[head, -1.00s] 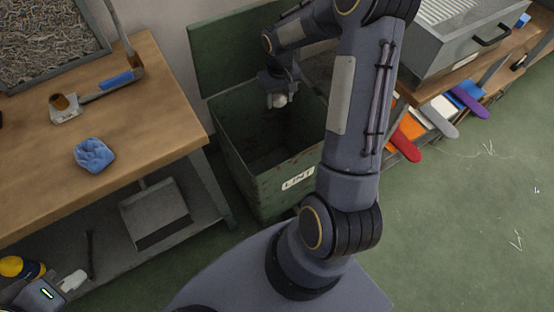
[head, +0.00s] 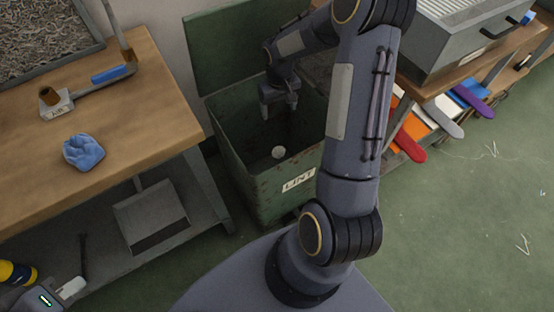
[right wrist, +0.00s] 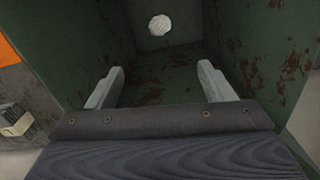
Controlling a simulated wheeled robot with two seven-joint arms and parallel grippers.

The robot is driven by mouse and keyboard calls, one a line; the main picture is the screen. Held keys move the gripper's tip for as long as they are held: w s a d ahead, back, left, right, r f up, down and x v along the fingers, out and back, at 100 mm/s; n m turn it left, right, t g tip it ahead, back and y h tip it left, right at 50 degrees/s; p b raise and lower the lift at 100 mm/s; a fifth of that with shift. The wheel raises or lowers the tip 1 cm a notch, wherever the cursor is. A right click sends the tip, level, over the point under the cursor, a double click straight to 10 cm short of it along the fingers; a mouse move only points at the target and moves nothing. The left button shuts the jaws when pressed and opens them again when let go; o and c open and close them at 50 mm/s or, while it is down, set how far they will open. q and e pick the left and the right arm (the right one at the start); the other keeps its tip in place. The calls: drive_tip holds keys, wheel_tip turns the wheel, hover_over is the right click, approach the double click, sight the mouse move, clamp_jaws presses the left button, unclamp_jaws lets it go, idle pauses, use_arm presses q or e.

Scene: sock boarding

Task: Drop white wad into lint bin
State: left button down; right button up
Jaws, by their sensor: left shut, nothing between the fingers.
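The white wad (head: 278,152) is inside the open green lint bin (head: 262,200), below my right gripper and apart from it. It also shows in the right wrist view (right wrist: 160,25), beyond the fingertips. I cannot tell whether it rests on the bin floor or is in the air. My right gripper (head: 279,114) is over the bin opening, pointing down. In the right wrist view (right wrist: 160,80) its fingers are spread with nothing between them. My left gripper (head: 72,287) appears at the lower left edge, shut and empty, partly cut off.
The bin's raised lid (head: 235,40) stands behind the bin. A shelf with coloured boards (head: 445,115) is at right.

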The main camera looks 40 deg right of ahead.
wheel_tip(320, 180, up, 8)
drive_tip(key=p, duration=0.1)
drive_tip(key=shift+p, duration=0.3)
idle(0.6)
drive_tip(key=s+a+r+t+y, duration=0.1)
drive_tip(key=s+a+r+t, duration=0.2)
drive_tip(key=s+a+r, duration=0.65)
drive_tip(key=s+a+r+n+t+y, duration=0.1)
drive_tip(key=s+a+r+t+y, duration=0.2)
drive_tip(key=s+a, duration=0.7)
wheel_tip(320, 180, up, 16)
drive_tip(key=s+d+p, duration=0.2)
drive_tip(key=p, duration=1.4)
